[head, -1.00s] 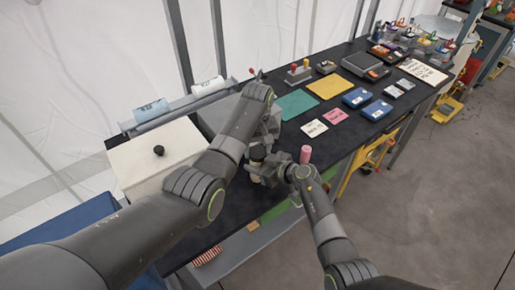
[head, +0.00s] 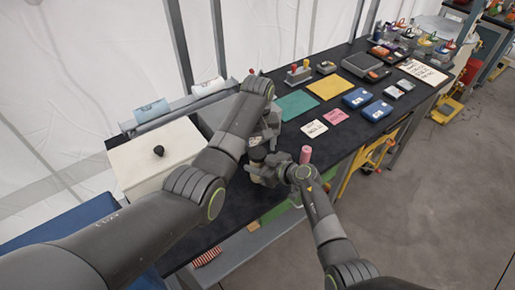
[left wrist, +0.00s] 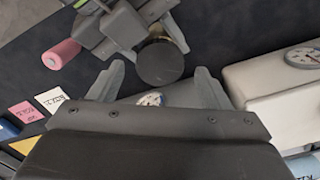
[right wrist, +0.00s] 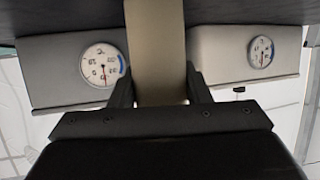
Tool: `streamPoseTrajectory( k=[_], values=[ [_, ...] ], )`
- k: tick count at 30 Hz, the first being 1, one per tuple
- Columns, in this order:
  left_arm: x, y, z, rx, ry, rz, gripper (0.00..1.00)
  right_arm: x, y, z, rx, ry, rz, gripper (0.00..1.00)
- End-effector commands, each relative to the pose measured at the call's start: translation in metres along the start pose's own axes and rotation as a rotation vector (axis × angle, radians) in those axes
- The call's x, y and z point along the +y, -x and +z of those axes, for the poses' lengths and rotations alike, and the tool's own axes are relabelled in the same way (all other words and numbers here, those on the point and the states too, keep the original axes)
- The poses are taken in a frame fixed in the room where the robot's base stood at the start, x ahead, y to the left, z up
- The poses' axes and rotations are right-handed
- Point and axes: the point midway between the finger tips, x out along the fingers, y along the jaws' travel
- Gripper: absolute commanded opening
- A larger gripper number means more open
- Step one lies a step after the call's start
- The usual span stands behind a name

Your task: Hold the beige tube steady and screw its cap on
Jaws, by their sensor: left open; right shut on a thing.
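The beige tube (right wrist: 157,45) stands between the fingers of my right gripper (right wrist: 158,85), which is shut on it. The tube also shows in the head view (head: 256,168), partly hidden by the grippers. A dark round cap (left wrist: 160,63) sits at the tube's top, seen from above in the left wrist view. It also shows in the head view (head: 257,153). I cannot tell how tightly it is seated. My left gripper (left wrist: 159,78) is open above the tube, with its fingertips apart on either side of the cap and not visibly touching it.
A pink cylinder (head: 306,154) is close to my right gripper. Two grey-white boxes with dials (right wrist: 70,75) (right wrist: 235,60) stand behind the tube. Cards and blue boxes (head: 376,110) lie further right on the dark table (head: 330,150).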

Motion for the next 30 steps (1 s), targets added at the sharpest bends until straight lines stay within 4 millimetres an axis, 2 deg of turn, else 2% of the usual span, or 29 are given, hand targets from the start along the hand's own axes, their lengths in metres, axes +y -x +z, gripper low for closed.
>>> streamPoseTrajectory(
  k=[3, 6, 14, 15, 17, 30],
  values=[
    [0.0, 0.016, 0.0, 0.002, 0.0, 0.001, 0.71, 0.0, 0.0, 0.0, 0.0, 0.0, 0.0, 0.0],
    [0.0, 0.022, 0.0, 0.001, 0.0, 0.001, 0.71, 0.0, 0.0, 0.0, 0.0, 0.0, 0.0, 0.0],
    [0.0, 0.024, 0.0, 0.0, 0.0, 0.0, 0.71, 0.0, 0.0, 0.0, 0.0, 0.0, 0.0, 0.0],
    [0.0, 0.024, 0.0, 0.0, 0.001, 0.0, 0.67, 0.0, 0.0, 0.0, 0.0, 0.0, 0.0, 0.0],
    [0.0, 0.025, 0.0, 0.0, 0.01, 0.0, 0.67, 0.0, 0.0, 0.0, 0.0, 0.0, 0.0, 0.0],
    [0.0, 0.055, 0.0, 0.0, 0.394, 0.001, 0.67, 0.0, 0.0, 0.0, 0.0, 0.0, 0.0, 0.0]
  ],
)
